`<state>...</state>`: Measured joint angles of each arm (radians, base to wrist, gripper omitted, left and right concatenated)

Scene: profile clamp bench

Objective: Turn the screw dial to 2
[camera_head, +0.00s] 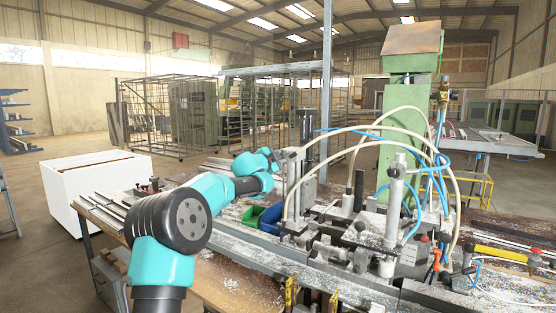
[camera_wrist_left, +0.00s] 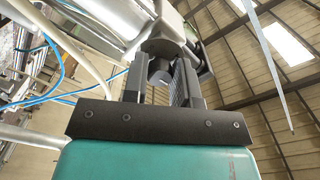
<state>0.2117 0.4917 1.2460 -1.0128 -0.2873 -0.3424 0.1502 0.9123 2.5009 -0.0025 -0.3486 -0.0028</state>
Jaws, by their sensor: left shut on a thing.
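In the left wrist view my left gripper (camera_wrist_left: 160,80) points up, its two dark ribbed fingers on either side of a small dark round knob (camera_wrist_left: 159,70), apparently the screw dial. The knob sits under a grey metal body (camera_wrist_left: 166,38). The fingers are shut on it. No dial marks or number can be read. In the head view my left arm reaches from the lower left to the clamp bench machine (camera_head: 345,240), ending near a grey upright block (camera_head: 292,180). The fingertips and dial are too small or hidden there. My right gripper is not in view.
Pale and blue hoses arch over the machine. A green bin (camera_head: 252,216) and a blue bin (camera_head: 271,218) stand beside my left arm. A green column (camera_head: 408,120) rises behind. A white cabinet (camera_head: 95,190) stands at left.

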